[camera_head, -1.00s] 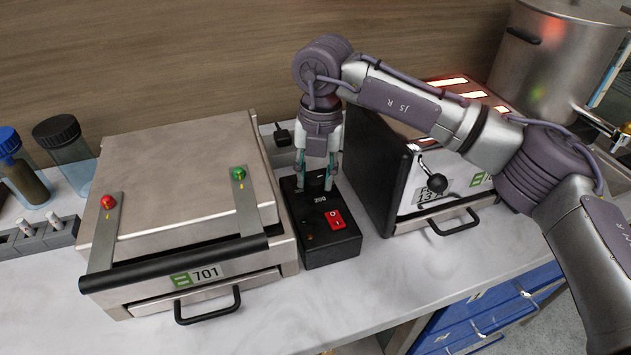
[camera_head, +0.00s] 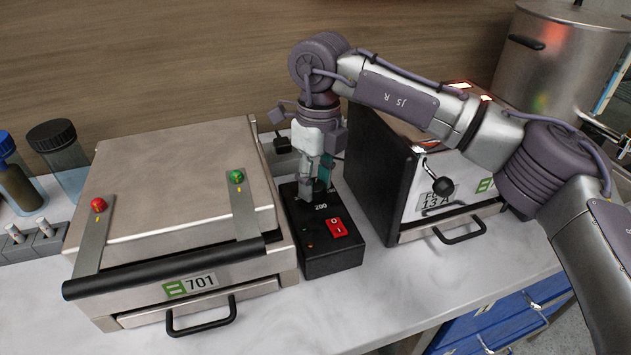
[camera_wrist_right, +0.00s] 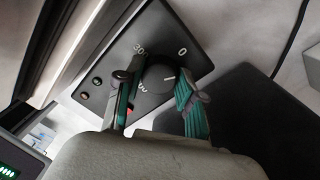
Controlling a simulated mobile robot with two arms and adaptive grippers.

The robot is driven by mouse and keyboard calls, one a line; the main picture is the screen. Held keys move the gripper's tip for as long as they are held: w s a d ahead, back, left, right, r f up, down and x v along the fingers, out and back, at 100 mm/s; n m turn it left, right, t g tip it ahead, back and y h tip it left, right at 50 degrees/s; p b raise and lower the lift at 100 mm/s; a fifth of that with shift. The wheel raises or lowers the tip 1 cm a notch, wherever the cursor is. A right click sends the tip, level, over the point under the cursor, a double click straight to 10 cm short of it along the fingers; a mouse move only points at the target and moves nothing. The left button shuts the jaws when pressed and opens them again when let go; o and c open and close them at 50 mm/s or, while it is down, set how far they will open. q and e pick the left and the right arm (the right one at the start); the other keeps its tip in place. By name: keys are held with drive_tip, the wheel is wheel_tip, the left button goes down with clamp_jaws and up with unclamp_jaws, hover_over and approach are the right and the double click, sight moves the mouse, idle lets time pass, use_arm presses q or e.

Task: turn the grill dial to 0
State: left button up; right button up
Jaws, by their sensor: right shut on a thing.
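The grill dial is a round black knob (camera_wrist_right: 157,76) on a black control box (camera_head: 333,262), right of the contact grill (camera_head: 172,190). My right gripper (camera_head: 316,188) points down onto the box and is shut on the dial, with one finger on each side in the right wrist view (camera_wrist_right: 154,88). A short white mark shows on the knob's right part. A "0" is printed at upper right of the knob and a "30..." label at upper left, partly cut off. "200" shows on the box in the head view. The fingers hide part of the knob. My left gripper is not in view.
A red switch (camera_head: 337,228) sits on the box front. A steel toaster oven (camera_head: 376,165) with a ball lever stands close on the right. A large pot (camera_head: 560,65) is behind it. Bottles (camera_head: 58,150) stand at the left. The front counter (camera_head: 400,290) is clear.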

sight(316, 181)
drive_tip(key=n, duration=0.5)
drive_tip(key=shift+r, duration=0.1)
idle(0.5)
drive_tip(key=o, duration=1.1)
drive_tip(key=shift+o, duration=0.2)
wheel_tip(316, 181, up, 12)
drive_tip(key=shift+w, duration=0.35)
